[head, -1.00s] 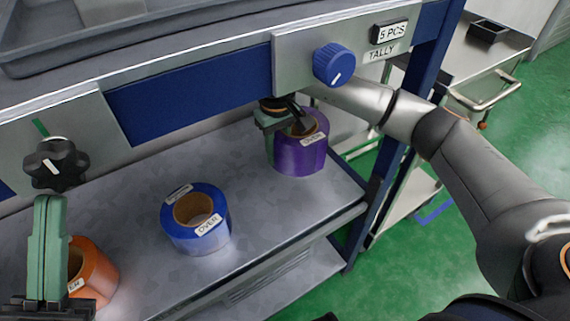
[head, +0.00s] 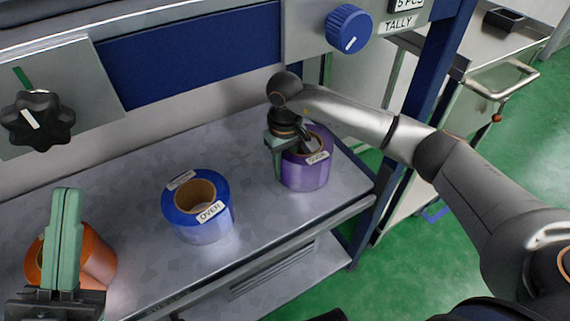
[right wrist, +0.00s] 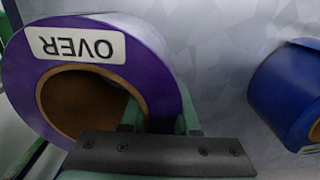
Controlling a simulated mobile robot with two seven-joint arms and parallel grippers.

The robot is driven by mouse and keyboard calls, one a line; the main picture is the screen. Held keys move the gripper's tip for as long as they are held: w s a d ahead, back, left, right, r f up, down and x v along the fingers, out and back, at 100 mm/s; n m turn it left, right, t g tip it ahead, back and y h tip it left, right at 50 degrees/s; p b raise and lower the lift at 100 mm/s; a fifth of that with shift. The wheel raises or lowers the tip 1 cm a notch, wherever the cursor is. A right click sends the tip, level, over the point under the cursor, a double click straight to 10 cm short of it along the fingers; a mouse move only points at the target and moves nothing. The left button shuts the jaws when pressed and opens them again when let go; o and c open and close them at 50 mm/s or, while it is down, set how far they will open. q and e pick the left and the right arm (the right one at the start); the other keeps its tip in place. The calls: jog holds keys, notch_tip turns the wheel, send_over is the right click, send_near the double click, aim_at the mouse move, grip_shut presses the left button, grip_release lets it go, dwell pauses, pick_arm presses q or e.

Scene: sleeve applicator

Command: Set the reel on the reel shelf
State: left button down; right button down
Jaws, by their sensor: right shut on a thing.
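A purple reel (head: 307,172) with an OVER label stands on the grey shelf (head: 140,190), near its right end. My right gripper (head: 290,149) reaches down to the reel's left side and is shut on its wall. In the right wrist view the purple reel (right wrist: 165,75) fills the left side, with one finger of my right gripper (right wrist: 158,122) inside the core and one outside. My left gripper (head: 66,240) shows at the lower left, in front of an orange reel (head: 97,255); its finger opening cannot be made out.
A blue reel (head: 203,228) with OVER labels stands mid-shelf; it also shows in the right wrist view (right wrist: 295,95). A blue knob (head: 348,29) and a black knob (head: 37,120) sit on panels above the shelf. A blue post (head: 425,110) stands at the right end.

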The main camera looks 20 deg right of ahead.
jog(key=c, duration=0.7)
grip_release()
jog(key=shift+f, duration=0.1)
jog(key=shift+o, duration=0.2)
jog(key=shift+r, duration=0.45)
notch_tip(320, 180, up, 11)
jog(key=p, duration=0.4)
jog(key=shift+f, duration=0.15)
jog(key=shift+r, duration=0.35)
